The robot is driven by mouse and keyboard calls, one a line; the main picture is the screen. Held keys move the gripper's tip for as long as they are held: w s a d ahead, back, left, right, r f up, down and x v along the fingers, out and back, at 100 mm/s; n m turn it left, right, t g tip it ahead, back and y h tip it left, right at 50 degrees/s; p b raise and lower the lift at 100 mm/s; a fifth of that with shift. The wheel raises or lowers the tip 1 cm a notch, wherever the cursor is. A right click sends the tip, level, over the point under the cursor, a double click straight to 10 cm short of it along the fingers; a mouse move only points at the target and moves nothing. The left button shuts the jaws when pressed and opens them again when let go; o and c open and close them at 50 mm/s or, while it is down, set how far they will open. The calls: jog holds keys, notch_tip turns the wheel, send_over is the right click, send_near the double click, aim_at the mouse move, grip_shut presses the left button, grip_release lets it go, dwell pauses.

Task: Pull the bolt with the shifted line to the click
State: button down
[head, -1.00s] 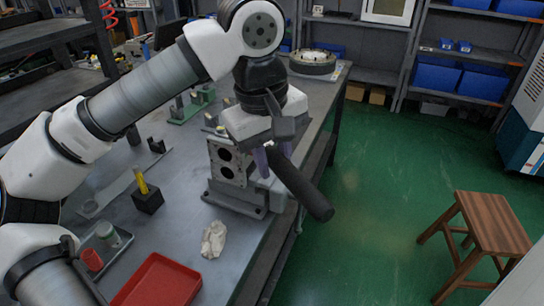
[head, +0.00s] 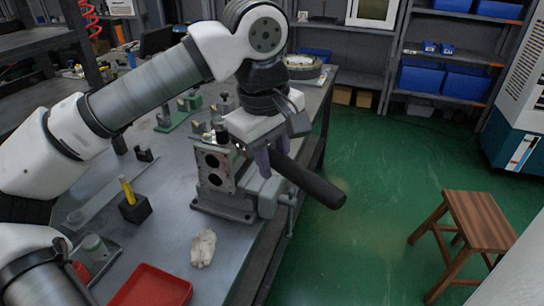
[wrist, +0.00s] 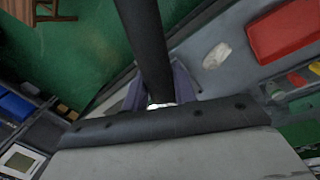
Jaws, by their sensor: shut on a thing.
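The grey valve block (head: 216,172) with two dark bores stands upright in a vise (head: 224,208) at the bench edge. My gripper (head: 270,158), with purple fingers, is shut on a black bar handle (head: 318,186). The handle sticks out to the right past the bench edge, over the floor. The wrist view shows the handle (wrist: 148,45) between the fingers (wrist: 158,94). A small dark piece (head: 221,131) shows above the block's top, beside my wrist. The far end of the bar, the bolt heads and any line on them are hidden or too small to tell.
A black block with a yellow piece (head: 127,190), a white cloth (head: 203,248) and a red tray (head: 150,289) are on the bench. A wooden stool (head: 478,220) stands on the green floor at right. The floor between bench and stool is clear.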

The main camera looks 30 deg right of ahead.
jog(key=shift+w+d+n, duration=0.15)
jog(key=shift+d+n, duration=0.25)
jog(key=shift+d, duration=0.15)
jog(key=shift+w+d+n, duration=0.15)
jog(key=shift+d+n, duration=0.25)
jog(key=shift+d, duration=0.15)
jog(key=shift+d, duration=0.25)
dwell(0.8)
jog(key=shift+r, duration=0.2)
jog(key=shift+r+p, duration=0.5)
jog(key=shift+p, duration=0.1)
jog(key=shift+r, duration=0.1)
notch_tip(320, 180, up, 6)
jog(key=p, duration=0.4)
jog(key=shift+f+p, duration=0.2)
jog(key=shift+p, duration=0.1)
jog(key=shift+w, duration=0.15)
